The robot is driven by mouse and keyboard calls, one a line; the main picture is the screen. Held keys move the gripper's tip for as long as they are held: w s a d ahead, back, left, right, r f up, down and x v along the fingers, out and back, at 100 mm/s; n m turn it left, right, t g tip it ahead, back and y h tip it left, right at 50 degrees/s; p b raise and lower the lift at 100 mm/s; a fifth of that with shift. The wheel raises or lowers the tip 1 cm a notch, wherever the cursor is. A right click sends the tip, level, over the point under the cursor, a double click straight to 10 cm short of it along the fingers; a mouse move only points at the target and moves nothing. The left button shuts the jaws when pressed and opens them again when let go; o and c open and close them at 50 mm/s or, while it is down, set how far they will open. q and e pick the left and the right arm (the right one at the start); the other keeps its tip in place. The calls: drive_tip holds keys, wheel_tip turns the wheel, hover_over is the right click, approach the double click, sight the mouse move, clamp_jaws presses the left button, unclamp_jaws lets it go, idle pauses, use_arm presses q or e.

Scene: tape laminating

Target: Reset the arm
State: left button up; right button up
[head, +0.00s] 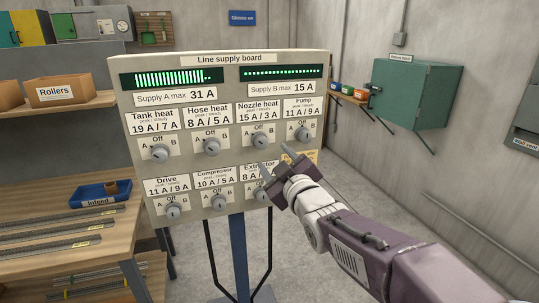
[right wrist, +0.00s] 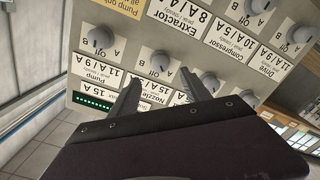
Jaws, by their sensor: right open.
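The grey line supply board (head: 225,70) stands ahead on a blue post, with two rows of round grey knobs. The nozzle heat knob (head: 260,141) is in the upper row, the pump knob (head: 302,134) to its right and the extractor knob (head: 262,193) below. My right gripper (head: 273,160) is open and empty in front of the board's lower right part. In the right wrist view its fingers (right wrist: 160,80) appear on either side of the nozzle heat knob (right wrist: 158,62); they seem apart from it. The left gripper is not in view.
A wooden bench (head: 70,231) with rails and a blue infeed tray (head: 92,194) is at left. A shelf holds a Rollers box (head: 55,92). A green wall cabinet (head: 412,92) hangs at right. The floor right of the board is clear.

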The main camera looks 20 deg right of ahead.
drive_tip(key=shift+s+f, duration=0.1)
drive_tip(key=shift+s, duration=0.1)
